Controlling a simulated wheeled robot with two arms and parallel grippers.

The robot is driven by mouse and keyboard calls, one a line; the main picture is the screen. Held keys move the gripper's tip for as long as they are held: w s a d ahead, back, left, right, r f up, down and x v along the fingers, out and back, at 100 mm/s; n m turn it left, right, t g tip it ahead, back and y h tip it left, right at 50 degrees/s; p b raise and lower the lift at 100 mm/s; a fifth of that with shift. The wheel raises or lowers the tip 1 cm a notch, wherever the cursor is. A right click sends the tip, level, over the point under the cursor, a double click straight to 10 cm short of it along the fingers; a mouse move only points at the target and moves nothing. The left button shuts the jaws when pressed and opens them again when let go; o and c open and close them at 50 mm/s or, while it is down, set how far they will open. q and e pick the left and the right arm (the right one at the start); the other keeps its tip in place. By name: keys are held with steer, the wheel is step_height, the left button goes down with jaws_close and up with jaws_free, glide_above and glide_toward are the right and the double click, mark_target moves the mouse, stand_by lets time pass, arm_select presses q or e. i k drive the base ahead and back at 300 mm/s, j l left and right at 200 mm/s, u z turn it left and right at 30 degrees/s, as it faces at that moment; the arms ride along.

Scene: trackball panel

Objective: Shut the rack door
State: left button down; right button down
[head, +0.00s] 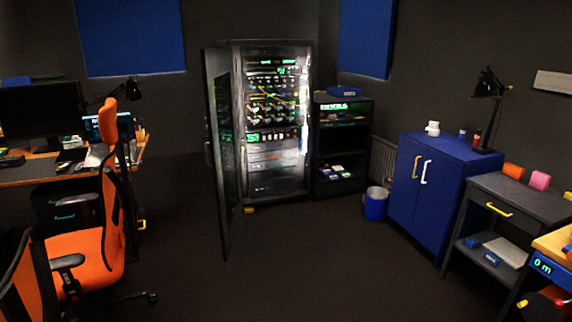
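The rack (277,172) stands at the back of the room, a little left of the middle of the head view. It is full of equipment with green lights and cables. Its tall dark door (223,155) looks like glass or mesh in a frame. The door is hinged at the rack's left front edge and stands wide open, pointing out into the room toward me. Neither of my grippers shows in the head view.
An orange chair (82,258) and a desk (45,172) stand at the left. A dark shelf (341,150), a blue bin (375,208) and a blue cabinet (437,185) stand right of the rack. The floor (300,265) in the middle is clear.

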mark_target(216, 62)
steer(key=i+u, duration=0.15)
steer(key=i, duration=1.75)
steer(key=i+j+z, duration=0.4)
steer(key=i+j, duration=0.6)
steer(key=j+u, duration=0.1)
steer(key=j, duration=0.35)
steer(key=i+j+u, duration=0.1)
steer(key=j, duration=0.35)
steer(key=i+j+u, duration=0.15)
steer(key=j, duration=0.3)
